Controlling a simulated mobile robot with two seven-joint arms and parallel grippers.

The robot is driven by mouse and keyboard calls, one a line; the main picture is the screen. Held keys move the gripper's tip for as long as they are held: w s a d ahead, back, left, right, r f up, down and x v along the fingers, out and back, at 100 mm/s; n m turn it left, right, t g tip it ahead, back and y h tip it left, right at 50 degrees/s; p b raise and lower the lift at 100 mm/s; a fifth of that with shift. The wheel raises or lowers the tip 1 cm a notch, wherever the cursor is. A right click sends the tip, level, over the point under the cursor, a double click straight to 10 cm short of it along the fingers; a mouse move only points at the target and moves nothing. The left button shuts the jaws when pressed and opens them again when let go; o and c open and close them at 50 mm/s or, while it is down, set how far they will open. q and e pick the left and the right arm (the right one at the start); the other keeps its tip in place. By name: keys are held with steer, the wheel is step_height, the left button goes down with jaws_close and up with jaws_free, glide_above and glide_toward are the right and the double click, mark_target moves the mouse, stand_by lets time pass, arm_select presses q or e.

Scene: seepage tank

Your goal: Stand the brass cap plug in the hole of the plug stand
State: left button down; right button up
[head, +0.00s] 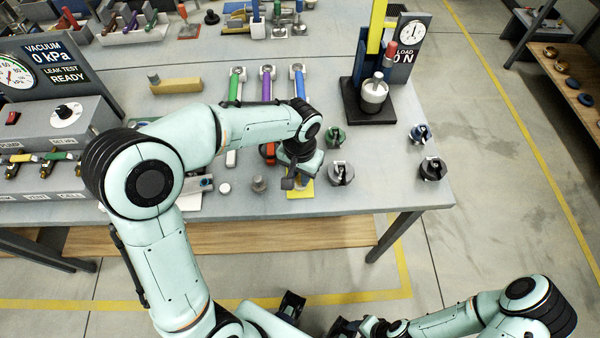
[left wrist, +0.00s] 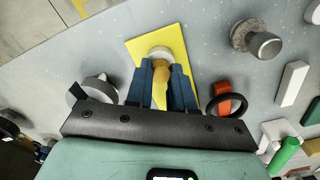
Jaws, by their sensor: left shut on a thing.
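My left gripper (head: 293,183) is over a yellow square pad (head: 306,192) near the table's front edge. In the left wrist view my left gripper (left wrist: 167,72) is shut on the brass cap plug (left wrist: 160,72), whose brass-coloured top shows between the blue fingers. A pale round piece, apparently the plug stand (left wrist: 160,52), shows just beyond the plug on the yellow pad (left wrist: 140,47). Whether the plug is in its hole or above it cannot be told. The head view hides the plug behind the gripper. My right gripper (head: 350,326) is low at the bottom edge, away from the table.
A grey knobbed fitting (head: 259,184) stands left of the pad, and a grey clamp-like fitting (head: 341,172) stands right of it. A red-orange piece with a black ring (left wrist: 226,100) is close beside the fingers. A black-based gauge stand (head: 368,100) is farther back.

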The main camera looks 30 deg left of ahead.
arm_select(q)
steer(key=shift+f, duration=0.2)
stand_by(0.4)
steer(key=c, duration=0.9)
jaws_free()
step_height(320, 180, up, 13)
steer(key=p, duration=0.1)
steer(key=shift+r, duration=0.2)
